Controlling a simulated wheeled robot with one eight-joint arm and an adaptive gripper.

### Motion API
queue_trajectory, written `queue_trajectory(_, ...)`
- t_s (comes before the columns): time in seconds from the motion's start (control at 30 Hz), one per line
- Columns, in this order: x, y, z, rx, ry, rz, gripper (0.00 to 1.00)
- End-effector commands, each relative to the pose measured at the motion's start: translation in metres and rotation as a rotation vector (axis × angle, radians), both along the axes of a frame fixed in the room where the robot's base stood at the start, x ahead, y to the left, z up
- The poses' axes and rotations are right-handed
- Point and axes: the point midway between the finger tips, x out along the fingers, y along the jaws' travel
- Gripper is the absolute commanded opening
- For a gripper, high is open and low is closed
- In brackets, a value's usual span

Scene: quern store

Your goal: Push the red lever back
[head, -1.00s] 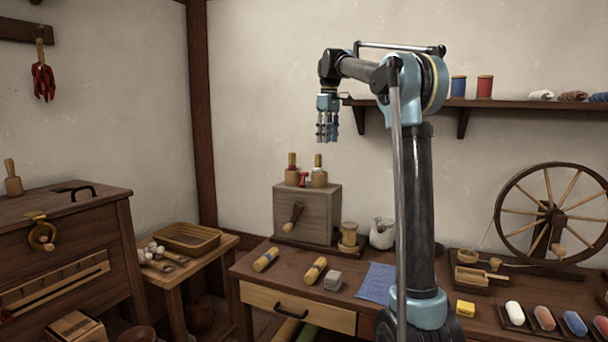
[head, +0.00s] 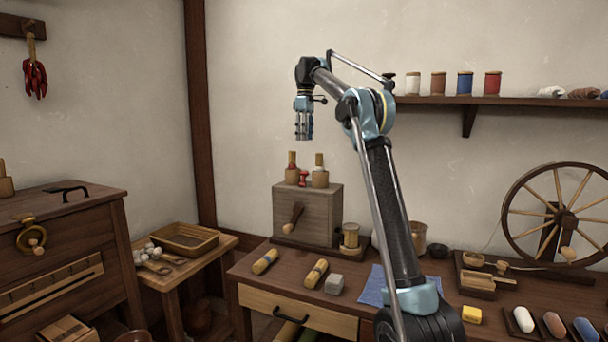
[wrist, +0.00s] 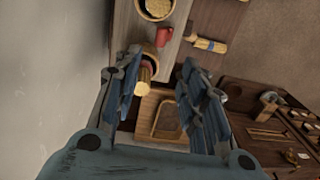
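A grey wooden box (head: 308,217) stands on the bench with two short upright handles on top. The left handle has a red section (head: 292,166), which I take as the red lever; the right one has a white section (head: 320,166). A small red spool-shaped piece (head: 303,179) sits between them. My gripper (head: 304,138) points down in the air above the box, apart from it. In the wrist view its fingers (wrist: 162,98) are spread and empty. The red-banded handle (wrist: 146,70) shows below, near the left finger, with the red piece (wrist: 165,37) beside it.
A wooden crank (head: 293,217) sticks out of the box front. A wooden spool (head: 350,236) stands right of the box. Two wooden rollers and a grey block (head: 334,284) lie in front on the bench. A spool shelf (head: 480,101) and a spinning wheel (head: 560,215) are at right.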

Motion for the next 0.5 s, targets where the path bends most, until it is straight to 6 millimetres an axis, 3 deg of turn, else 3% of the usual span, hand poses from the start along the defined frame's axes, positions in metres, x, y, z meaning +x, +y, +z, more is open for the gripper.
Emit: queue_trajectory(0.5, -0.004, 0.001, -0.072, 0.0, 0.0, -0.001, 0.39)
